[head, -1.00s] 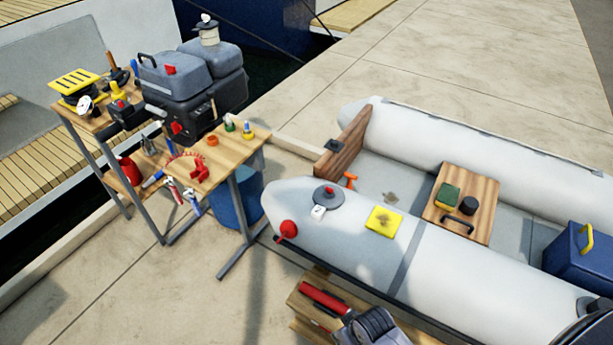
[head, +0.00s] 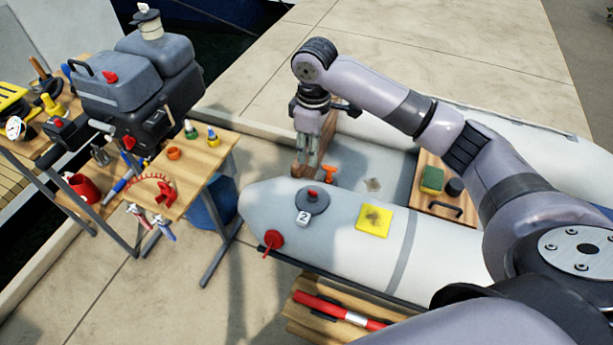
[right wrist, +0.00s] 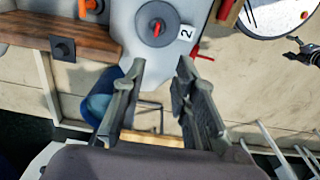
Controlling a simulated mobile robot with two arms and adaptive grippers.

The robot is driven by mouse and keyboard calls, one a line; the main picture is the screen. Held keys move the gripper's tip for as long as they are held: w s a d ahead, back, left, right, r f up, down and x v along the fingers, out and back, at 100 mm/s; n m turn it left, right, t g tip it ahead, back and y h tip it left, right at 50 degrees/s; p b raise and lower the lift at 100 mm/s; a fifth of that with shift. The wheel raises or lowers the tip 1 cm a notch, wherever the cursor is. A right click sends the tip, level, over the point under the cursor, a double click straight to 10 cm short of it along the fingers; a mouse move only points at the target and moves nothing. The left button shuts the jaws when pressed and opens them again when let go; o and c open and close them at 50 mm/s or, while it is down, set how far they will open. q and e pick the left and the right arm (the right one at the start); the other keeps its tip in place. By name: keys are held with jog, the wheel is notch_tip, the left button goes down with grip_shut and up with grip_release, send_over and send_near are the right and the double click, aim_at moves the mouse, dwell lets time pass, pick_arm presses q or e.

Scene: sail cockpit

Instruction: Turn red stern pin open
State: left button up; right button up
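A dark grey round valve (head: 312,201) sits on the stern end of the grey boat tube (head: 345,215), with a red pin (head: 313,194) at its centre and a white tag marked 2 (head: 303,217) beside it. The valve (right wrist: 157,22) and its red pin (right wrist: 157,28) also show in the right wrist view, beyond the fingertips. A separate red fitting (head: 273,240) is on the tube's end. My right gripper (head: 308,162) points down near the transom, apart from the valve. In the right wrist view its fingers (right wrist: 160,70) are open with nothing between them. My left gripper is out of view.
The wooden transom (right wrist: 60,35) is close to the gripper. An orange handle (head: 329,175) lies inside the boat. A yellow pad (head: 374,220) is on the tube. The tool bench (head: 205,165) with the outboard motor (head: 130,85) stands at left.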

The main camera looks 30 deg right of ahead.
aim_at(313, 191)
jog(key=f, duration=1.5)
jog(key=shift+w+d+f, duration=0.1)
jog(key=shift+d+f, duration=0.3)
grip_shut()
